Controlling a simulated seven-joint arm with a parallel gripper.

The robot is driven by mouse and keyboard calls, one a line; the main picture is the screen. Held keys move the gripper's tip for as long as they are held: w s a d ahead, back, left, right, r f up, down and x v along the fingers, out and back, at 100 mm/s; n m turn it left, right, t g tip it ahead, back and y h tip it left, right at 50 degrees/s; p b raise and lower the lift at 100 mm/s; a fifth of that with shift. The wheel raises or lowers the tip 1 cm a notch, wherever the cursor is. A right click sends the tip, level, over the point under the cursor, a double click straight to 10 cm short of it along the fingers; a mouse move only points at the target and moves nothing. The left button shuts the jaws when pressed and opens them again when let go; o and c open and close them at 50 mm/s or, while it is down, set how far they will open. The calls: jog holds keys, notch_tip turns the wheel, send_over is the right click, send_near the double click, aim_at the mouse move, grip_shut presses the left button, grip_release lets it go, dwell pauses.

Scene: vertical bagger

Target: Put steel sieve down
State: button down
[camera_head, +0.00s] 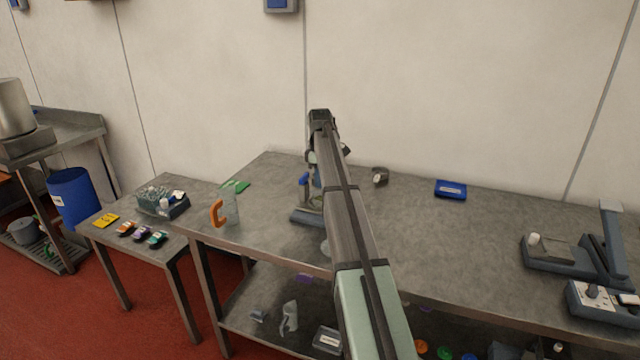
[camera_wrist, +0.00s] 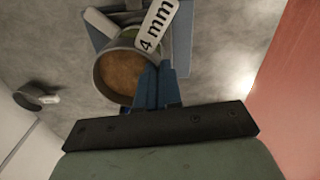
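The steel sieve (camera_wrist: 97,72) is a round metal cup with a brown mesh-like inside and a white "4 mm" tag (camera_wrist: 157,26). In the wrist view it sits at the tips of my gripper (camera_wrist: 152,80), whose blue fingers are close together on its rim. Behind it in that view is a blue-grey stand (camera_wrist: 182,45); I cannot tell whether the sieve touches it. In the head view my arm hides the sieve and most of my gripper, and the stand's base (camera_head: 303,216) shows left of the arm on the steel table (camera_head: 270,185).
A second small tagged cup (camera_head: 380,177) stands right of my arm; it also shows in the wrist view (camera_wrist: 32,97). A blue box (camera_head: 451,190) lies farther right. A clear jug with an orange handle (camera_head: 219,212) stands left. The table between the blue box and the grey devices is clear.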

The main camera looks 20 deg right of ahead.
jog(key=shift+r, duration=0.3)
jog(key=shift+d, duration=0.1)
jog(key=w+d+f+m, duration=0.2)
jog(key=w+d, duration=0.1)
jog(key=d, duration=1.6)
jog(key=shift+w+f, duration=0.15)
jog(key=shift+f, duration=2.25)
jog(key=shift+w+f, duration=0.1)
jog(key=shift+f, duration=2.25)
jog(key=shift+f, duration=0.15)
jog(key=c, duration=1.3)
grip_release()
notch_tip(320, 180, up, 12)
jog(key=shift+r, duration=0.2)
